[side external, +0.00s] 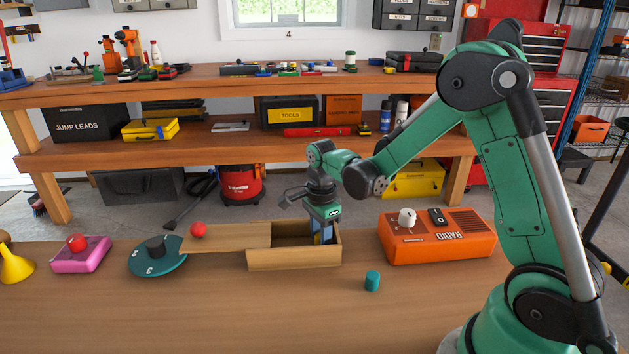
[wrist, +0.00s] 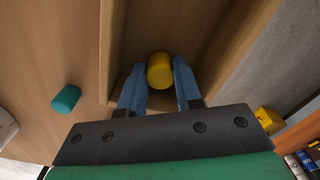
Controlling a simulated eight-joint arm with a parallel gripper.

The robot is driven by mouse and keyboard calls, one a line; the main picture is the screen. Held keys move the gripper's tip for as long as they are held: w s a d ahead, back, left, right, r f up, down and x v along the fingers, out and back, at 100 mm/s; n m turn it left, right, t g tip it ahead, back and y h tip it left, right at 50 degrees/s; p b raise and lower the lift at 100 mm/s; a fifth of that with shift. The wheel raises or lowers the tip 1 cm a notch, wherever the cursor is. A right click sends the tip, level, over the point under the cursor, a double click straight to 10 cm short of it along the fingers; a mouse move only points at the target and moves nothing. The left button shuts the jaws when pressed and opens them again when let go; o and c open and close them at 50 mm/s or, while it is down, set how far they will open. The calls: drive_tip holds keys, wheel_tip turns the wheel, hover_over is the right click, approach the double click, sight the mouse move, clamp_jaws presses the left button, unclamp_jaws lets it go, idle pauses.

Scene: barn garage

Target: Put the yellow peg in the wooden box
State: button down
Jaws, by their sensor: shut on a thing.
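The yellow peg (wrist: 160,72) shows in the wrist view between my gripper's two blue fingers. My gripper (wrist: 157,84) is shut on it. In the side view my gripper (side external: 322,235) points down into the open right part of the wooden box (side external: 295,258), and the peg cannot be made out there. The box's wooden lid (side external: 225,239), with a red ball knob (side external: 198,230), is slid out to the left. The box walls (wrist: 107,50) stand on both sides of the peg in the wrist view. Whether the peg touches the box floor cannot be told.
A teal peg (side external: 372,281) stands on the table in front of the box, also in the wrist view (wrist: 66,99). An orange radio (side external: 437,238) is right of the box. A teal dial disc (side external: 157,262), pink box (side external: 81,256) and yellow funnel (side external: 15,266) are left. The table front is clear.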

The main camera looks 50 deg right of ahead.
drive_tip(key=shift+f, duration=0.15)
drive_tip(key=c, duration=0.9)
unclamp_jaws()
